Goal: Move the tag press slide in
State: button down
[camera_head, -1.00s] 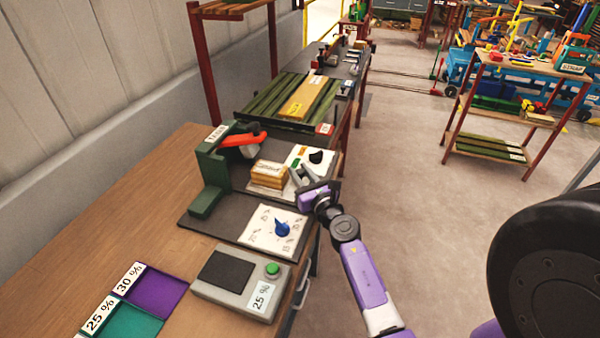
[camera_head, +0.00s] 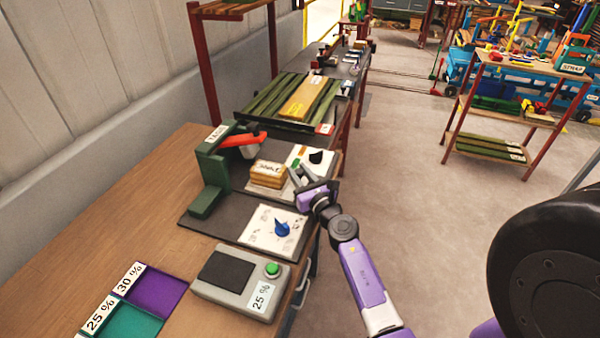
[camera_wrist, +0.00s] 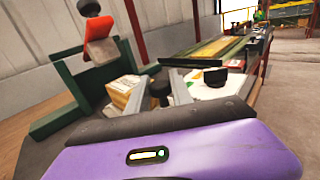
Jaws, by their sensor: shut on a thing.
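The green tag press (camera_head: 212,172) with its red-orange lever (camera_head: 243,141) stands on a dark base plate on the bench. Its slide (camera_head: 266,185) is a pale plate carrying a small stack of wooden tags (camera_head: 268,170), to the right of the press frame. My gripper (camera_head: 300,175) is at the slide's right end. In the wrist view, its two grey fingers are on either side of a black knob (camera_wrist: 160,92), shut on it. The tag stack also shows in the wrist view (camera_wrist: 122,92), just left of the fingers. The slide's joint with the knob is hidden.
A white dial panel with a blue knob (camera_head: 282,229) lies in front of the slide. Another white panel with a black knob (camera_head: 316,156) is just behind my gripper. A grey box with a green button (camera_head: 272,269) and two colored trays are nearer.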

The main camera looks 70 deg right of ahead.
aim_at(287, 184)
jog(key=shift+w+a, duration=0.2)
jog(key=shift+w, duration=1.7)
jog(key=c, duration=1.5)
grip_release()
jog(key=shift+w, duration=0.1)
jog(key=shift+o, duration=0.2)
jog(key=shift+v, duration=3.95)
